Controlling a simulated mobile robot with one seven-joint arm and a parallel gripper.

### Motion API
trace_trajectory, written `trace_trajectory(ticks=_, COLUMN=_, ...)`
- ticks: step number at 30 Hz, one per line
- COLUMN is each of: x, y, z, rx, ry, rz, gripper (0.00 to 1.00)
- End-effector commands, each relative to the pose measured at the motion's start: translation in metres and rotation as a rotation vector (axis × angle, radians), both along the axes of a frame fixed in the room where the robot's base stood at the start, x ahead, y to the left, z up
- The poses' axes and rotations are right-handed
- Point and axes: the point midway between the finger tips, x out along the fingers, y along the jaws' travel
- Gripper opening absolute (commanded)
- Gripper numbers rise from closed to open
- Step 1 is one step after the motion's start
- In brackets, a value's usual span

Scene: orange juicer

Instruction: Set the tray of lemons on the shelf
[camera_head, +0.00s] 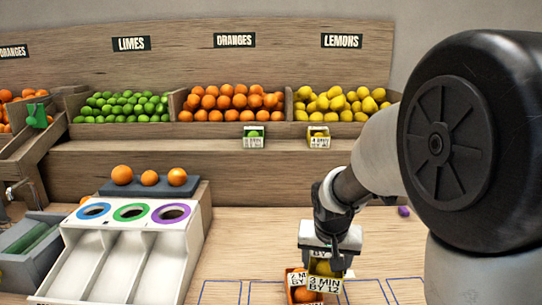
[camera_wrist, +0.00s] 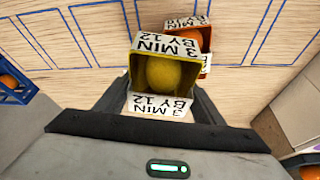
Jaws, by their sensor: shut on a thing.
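A small yellow tray (camera_wrist: 136,75) with white "3 MIN BY 12" labels holds a yellow lemon (camera_wrist: 164,74). My gripper (camera_wrist: 160,103) is shut on this tray; in the head view my gripper (camera_head: 331,254) holds the tray (camera_head: 325,284) over the table front. The shelf (camera_head: 210,145) runs along the back below the fruit bins. On it stand a small tray with a lime (camera_head: 253,141) and a small tray with a lemon (camera_head: 319,141), the latter under the "LEMONS" sign.
Bins of limes (camera_head: 122,107), oranges (camera_head: 228,104) and lemons (camera_head: 340,104) line the back. A white sorter (camera_head: 125,255) with three coloured rings stands left, with several oranges (camera_head: 149,178) behind it. Blue outlined rectangles (camera_head: 220,292) mark the table front. A purple object (camera_head: 403,211) lies right.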

Motion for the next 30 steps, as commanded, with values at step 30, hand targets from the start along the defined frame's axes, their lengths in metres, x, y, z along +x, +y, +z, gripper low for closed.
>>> trace_trajectory(ticks=30, x=-0.057, y=-0.009, z=0.043, rx=0.0, ry=-0.001, rz=0.211, gripper=0.35)
